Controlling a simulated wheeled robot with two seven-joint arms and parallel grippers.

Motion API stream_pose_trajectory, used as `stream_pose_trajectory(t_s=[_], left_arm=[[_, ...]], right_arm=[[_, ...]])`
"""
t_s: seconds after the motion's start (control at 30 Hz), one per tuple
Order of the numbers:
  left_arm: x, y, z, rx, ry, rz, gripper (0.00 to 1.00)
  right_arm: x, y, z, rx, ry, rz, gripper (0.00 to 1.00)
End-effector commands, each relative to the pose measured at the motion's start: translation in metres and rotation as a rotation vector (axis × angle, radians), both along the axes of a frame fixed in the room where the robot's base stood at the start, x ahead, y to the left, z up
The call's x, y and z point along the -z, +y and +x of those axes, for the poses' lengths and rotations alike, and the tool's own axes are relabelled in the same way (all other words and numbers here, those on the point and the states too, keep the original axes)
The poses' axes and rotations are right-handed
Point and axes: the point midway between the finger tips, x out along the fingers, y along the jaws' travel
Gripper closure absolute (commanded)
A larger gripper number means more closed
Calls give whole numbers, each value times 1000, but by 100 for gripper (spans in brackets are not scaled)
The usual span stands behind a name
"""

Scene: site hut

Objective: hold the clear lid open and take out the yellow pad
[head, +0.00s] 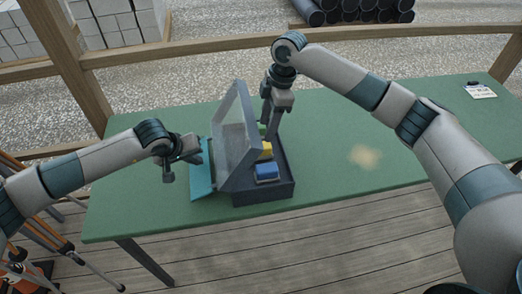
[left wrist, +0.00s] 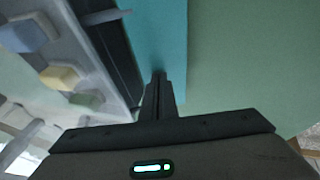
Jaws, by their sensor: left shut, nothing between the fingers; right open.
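A dark grey box (head: 262,191) stands on the green table with its clear, grey-framed lid (head: 236,137) raised and tilted. The yellow pad (head: 266,149) is in the box behind a blue pad (head: 267,171). In the left wrist view the yellow pad (left wrist: 60,77) shows through the lid, between the blue pad and a green pad (left wrist: 87,101).
A teal strip (head: 202,171) lies left of the box, by my left gripper. The green table (head: 330,178) is clear to the right except for a tan stain (head: 365,156) and a small card (head: 481,91). A wooden rail (head: 190,46) runs behind.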

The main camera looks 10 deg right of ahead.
Motion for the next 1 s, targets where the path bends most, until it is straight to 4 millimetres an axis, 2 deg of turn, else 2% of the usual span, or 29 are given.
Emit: stream_pose_trajectory(t_s=[1.0], left_arm=[[0, 0, 0, 0, 1, 0, 100]], right_arm=[[82, 17, 0, 1, 1, 0, 52]])
